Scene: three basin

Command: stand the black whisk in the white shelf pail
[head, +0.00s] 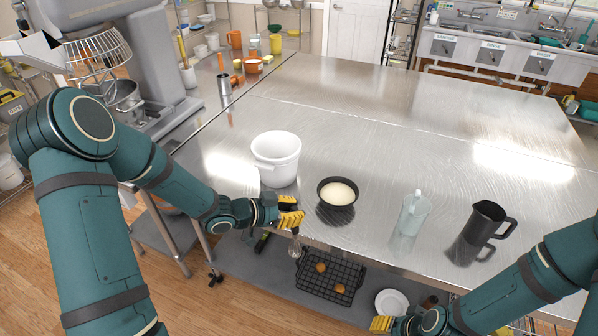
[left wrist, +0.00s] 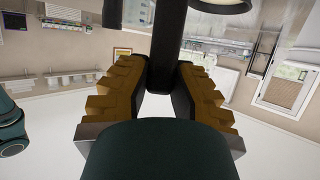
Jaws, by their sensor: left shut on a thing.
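A white pail (head: 262,172) stands upright on the steel table, left of a dark bowl. My left gripper (head: 290,214) is at the table's front edge, in front of the pail and apart from it. It is shut on the black whisk, whose wire end (head: 295,248) hangs below the fingers in the head view; the fingers hide most of its handle. In the left wrist view the black handle (left wrist: 171,40) runs between the yellow fingers. My right gripper (head: 381,325) is low at the bottom edge, and its jaw opening is unclear.
A black wire basket (head: 345,285) and white plate (head: 391,303) lie on the lower shelf. The table's far half is clear.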

